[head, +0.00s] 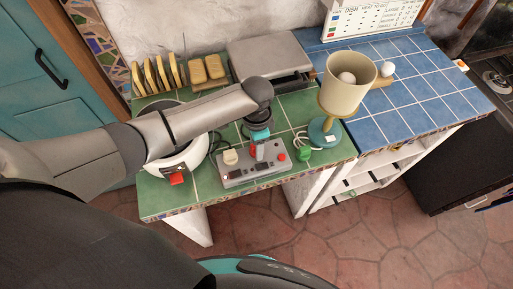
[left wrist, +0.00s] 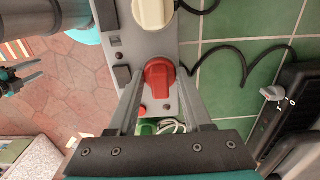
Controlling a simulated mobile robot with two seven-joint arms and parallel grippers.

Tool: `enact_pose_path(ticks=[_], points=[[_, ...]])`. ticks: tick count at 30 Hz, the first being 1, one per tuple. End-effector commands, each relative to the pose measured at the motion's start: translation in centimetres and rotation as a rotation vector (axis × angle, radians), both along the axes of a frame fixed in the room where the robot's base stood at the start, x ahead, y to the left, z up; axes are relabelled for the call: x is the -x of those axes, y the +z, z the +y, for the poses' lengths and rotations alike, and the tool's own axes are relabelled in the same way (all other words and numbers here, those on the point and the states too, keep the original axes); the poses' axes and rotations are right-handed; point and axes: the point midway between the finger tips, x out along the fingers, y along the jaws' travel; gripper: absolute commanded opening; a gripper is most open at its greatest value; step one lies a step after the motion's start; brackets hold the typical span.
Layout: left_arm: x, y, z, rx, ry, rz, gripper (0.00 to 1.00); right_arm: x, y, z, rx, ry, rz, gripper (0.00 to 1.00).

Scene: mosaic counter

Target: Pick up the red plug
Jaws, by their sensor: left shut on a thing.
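The red plug (left wrist: 159,74) is at the grey power strip (head: 252,170), between a white plug and a red button. My left gripper (left wrist: 159,88) is shut on the red plug, a finger on each side of it. In the head view the red plug (head: 257,152) shows only in part under the left gripper (head: 262,150). I cannot tell whether it is fully seated in the strip. My right gripper (left wrist: 32,74) shows small at the left edge of the left wrist view, empty, its fingers apart.
A lamp (head: 347,88) stands to the right. A round white appliance (head: 185,160) is left, under my arm. Black cables (left wrist: 245,62) lie on the green tiles.

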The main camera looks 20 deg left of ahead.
Motion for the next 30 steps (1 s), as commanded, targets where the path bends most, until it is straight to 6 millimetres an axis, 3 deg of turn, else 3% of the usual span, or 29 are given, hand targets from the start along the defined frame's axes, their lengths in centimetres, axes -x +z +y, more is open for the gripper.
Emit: enact_pose_path(ticks=[1, 6, 20, 25, 30], points=[[0.0, 0.0, 0.0, 0.000, 0.000, 0.000, 0.19, 0.0, 0.0, 0.0, 0.000, 0.000, 0.001, 0.50], [0.0, 0.0, 0.0, 0.001, 0.000, -0.001, 0.00, 0.0, 0.0, 0.0, 0.000, 0.000, 0.001, 0.50], [-0.1, 0.9, 0.0, 0.001, 0.001, -0.003, 0.00, 0.0, 0.2, 0.0, 0.000, -0.001, 0.000, 0.50], [-0.1, 3.3, 0.0, 0.003, -0.001, -0.004, 0.00, 0.0, 0.6, 0.0, 0.000, -0.001, 0.000, 0.50], [-0.2, 8.2, -0.1, 0.003, -0.002, -0.008, 0.00, 0.0, 1.1, 0.0, -0.001, 0.000, -0.001, 0.50]])
